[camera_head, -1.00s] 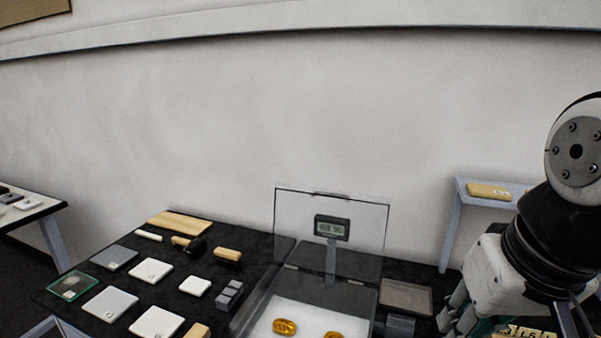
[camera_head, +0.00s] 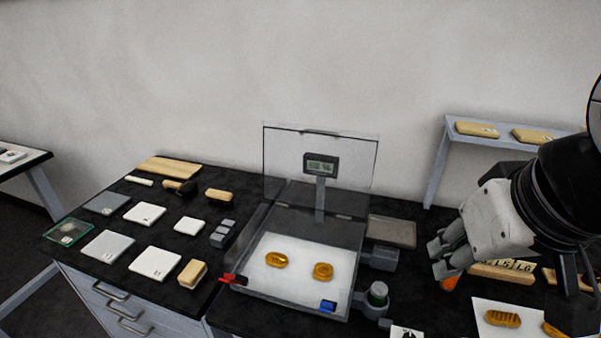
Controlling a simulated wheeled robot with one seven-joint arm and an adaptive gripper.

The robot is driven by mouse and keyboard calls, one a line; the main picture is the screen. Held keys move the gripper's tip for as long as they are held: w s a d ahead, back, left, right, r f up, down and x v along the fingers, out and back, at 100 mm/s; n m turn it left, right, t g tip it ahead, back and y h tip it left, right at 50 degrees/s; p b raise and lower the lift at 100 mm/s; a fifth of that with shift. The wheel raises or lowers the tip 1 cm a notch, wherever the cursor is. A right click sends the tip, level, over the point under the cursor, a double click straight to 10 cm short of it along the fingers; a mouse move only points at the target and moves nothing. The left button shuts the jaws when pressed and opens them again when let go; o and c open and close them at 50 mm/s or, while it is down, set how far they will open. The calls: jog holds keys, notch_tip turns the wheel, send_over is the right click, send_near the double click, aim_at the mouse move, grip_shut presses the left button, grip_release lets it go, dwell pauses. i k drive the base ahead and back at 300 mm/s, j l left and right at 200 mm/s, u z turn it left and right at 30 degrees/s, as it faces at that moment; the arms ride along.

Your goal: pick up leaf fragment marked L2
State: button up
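Two gold fragments lie on the white floor of an open clear-lidded case (camera_head: 283,292): a left one (camera_head: 276,260) and a right one (camera_head: 323,271). Another gold, ridged fragment (camera_head: 502,318) lies on a white sheet (camera_head: 485,305) at lower right, with part of one more beside it. No L2 mark is readable on any of them, so I cannot tell which is L2. My gripper (camera_head: 438,260) is at the right, above the table and to the right of the case, apart from the fragments. Its fingers point left and down; their gap is unclear and nothing shows between them.
The raised lid (camera_head: 290,150) stands behind the case. Pale tiles (camera_head: 155,262), tools and wooden blocks (camera_head: 192,273) cover the table's left part. A wooden label block (camera_head: 505,268) is below my gripper. A small shelf (camera_head: 438,165) with wooden pieces stands behind.

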aim_at(275, 260)
jog(key=u, duration=0.6)
jog(key=j+z, duration=0.25)
jog(key=j, duration=0.25)
jog(key=i+j+u, duration=0.1)
jog(key=i+j, duration=0.5)
